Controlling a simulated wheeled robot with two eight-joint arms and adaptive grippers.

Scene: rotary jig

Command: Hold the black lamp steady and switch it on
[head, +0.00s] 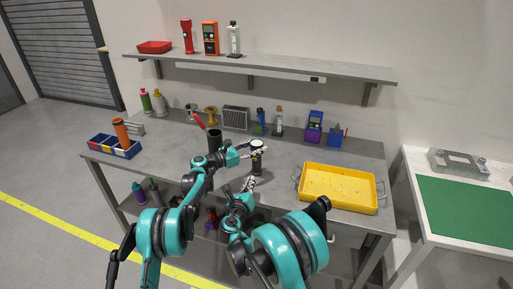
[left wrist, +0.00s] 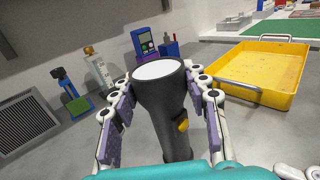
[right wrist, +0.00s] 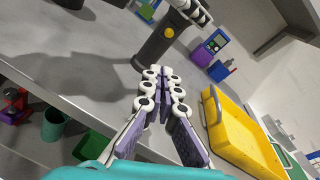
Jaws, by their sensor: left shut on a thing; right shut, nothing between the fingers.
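The black lamp (head: 257,166) stands upright on the grey workbench near its front edge. In the left wrist view the lamp (left wrist: 163,110) has a pale white lens on top and a yellow switch (left wrist: 183,125) on its side. My left gripper (head: 254,148) is shut around the lamp's upper part, one finger on each side. In the right wrist view the lamp (right wrist: 153,52) shows its yellow switch (right wrist: 168,32) facing my right side. My right gripper (right wrist: 160,74) is shut and empty, in front of the lamp and apart from the switch.
A yellow tray (head: 339,205) stands right of the lamp. A dark cup with a red-handled tool (head: 214,140) stands to the left. A blue divided bin (head: 103,146) is at the far left. Several tools line the back of the bench, with a shelf (head: 250,66) above.

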